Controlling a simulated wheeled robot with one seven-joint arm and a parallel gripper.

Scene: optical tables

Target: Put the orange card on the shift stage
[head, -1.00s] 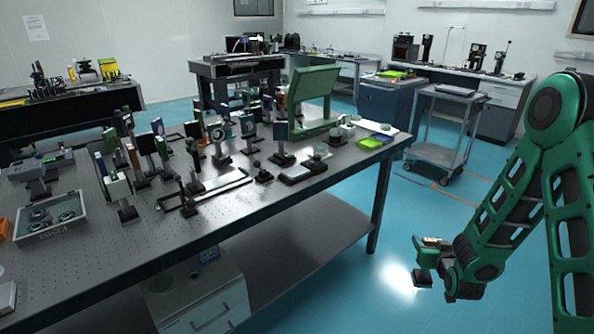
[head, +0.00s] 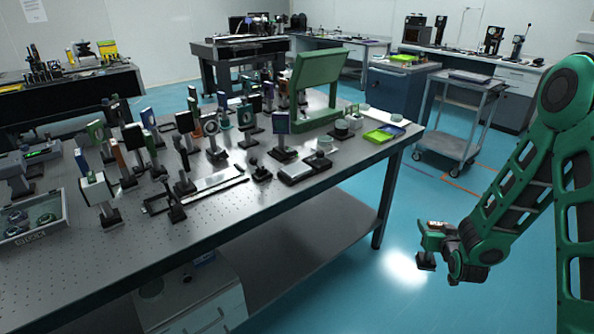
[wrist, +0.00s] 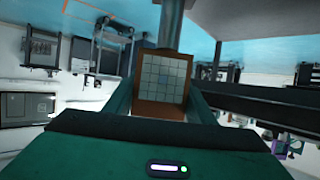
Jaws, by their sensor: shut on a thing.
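The orange card (wrist: 163,80), a small plate with an orange-brown border and a pale grid on its face, is between the two fingers of my gripper (wrist: 163,97) in the wrist view. My gripper is shut on it. In the head view my gripper (head: 430,240) hangs over the blue floor, right of the optical table (head: 80,270) and apart from it. The card is hard to make out there. A low flat device (head: 297,171) lies near the table's front edge; I cannot tell whether it is the shift stage.
Many upright optic mounts crowd the table. A green frame (head: 309,85) stands near its back right, with a bright green and blue tray (head: 383,133) at the right end. A grey cart (head: 449,139) stands beyond. The floor between table and arm is clear.

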